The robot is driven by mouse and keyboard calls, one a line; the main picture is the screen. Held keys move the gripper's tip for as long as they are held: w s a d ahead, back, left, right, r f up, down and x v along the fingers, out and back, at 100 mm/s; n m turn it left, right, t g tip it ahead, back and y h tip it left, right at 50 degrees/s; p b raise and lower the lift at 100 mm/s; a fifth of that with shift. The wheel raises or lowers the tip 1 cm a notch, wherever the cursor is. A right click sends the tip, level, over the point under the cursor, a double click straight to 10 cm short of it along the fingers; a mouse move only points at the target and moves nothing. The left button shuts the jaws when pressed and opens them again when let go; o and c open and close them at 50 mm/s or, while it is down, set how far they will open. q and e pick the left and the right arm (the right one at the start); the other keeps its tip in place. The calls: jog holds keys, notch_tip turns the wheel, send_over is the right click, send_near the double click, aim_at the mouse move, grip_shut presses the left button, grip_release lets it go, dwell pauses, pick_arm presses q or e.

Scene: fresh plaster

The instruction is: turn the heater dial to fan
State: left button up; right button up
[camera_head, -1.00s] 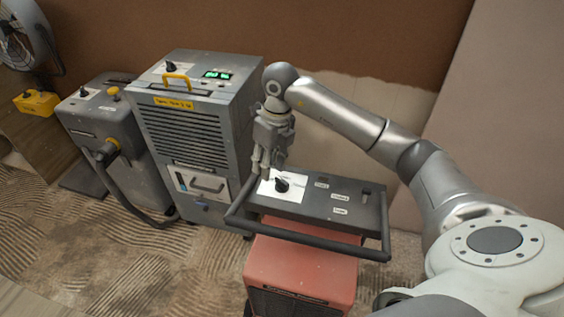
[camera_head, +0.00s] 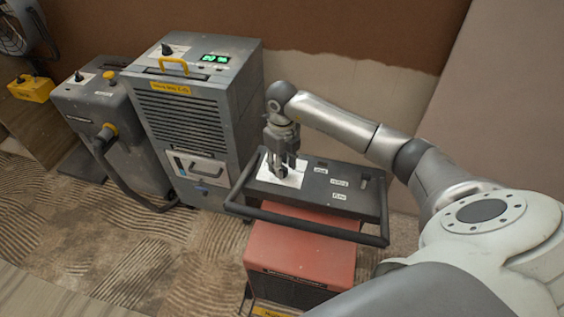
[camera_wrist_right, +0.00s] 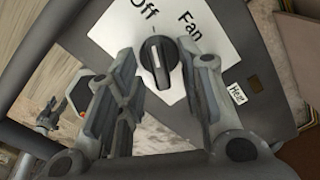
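The heater (camera_head: 300,252) is a red body under a dark top panel (camera_head: 322,205) with a bar handle around it. Its dial (camera_wrist_right: 159,55) is a black knob with a light pointer line, on a white label (camera_wrist_right: 112,28) reading Off and Fan. In the right wrist view its ridge points roughly upward, nearer Off than Fan. My right gripper (camera_wrist_right: 164,85) is open, with one finger on each side of the dial and gaps visible. In the head view the right gripper (camera_head: 284,166) points down over the label and partly hides the dial. My left gripper is not in the head view.
A grey dehumidifier (camera_head: 187,118) with a green display stands close left of the heater. A grey hose machine (camera_head: 95,112) and a yellow box (camera_head: 31,88) are farther left. The bar handle (camera_head: 300,228) rings the panel. Patterned carpet lies in front.

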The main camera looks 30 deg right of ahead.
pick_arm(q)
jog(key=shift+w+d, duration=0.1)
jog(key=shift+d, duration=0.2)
pick_arm(e)
jog(key=shift+f, duration=0.1)
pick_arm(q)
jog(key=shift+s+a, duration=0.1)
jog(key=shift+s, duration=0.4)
pick_arm(e)
grip_shut()
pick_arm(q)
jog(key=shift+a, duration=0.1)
pick_arm(e)
jog(key=shift+m, duration=0.6)
jog(key=m+p, duration=0.1)
jog(key=m, duration=0.3)
pick_arm(q)
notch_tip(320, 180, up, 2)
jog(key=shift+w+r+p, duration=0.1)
jog(key=shift+p, duration=0.5)
pick_arm(e)
jog(key=m, duration=0.6)
jog(key=shift+w+a, duration=0.1)
jog(key=shift+a, duration=0.05)
jog(key=shift+m, duration=0.4)
grip_release()
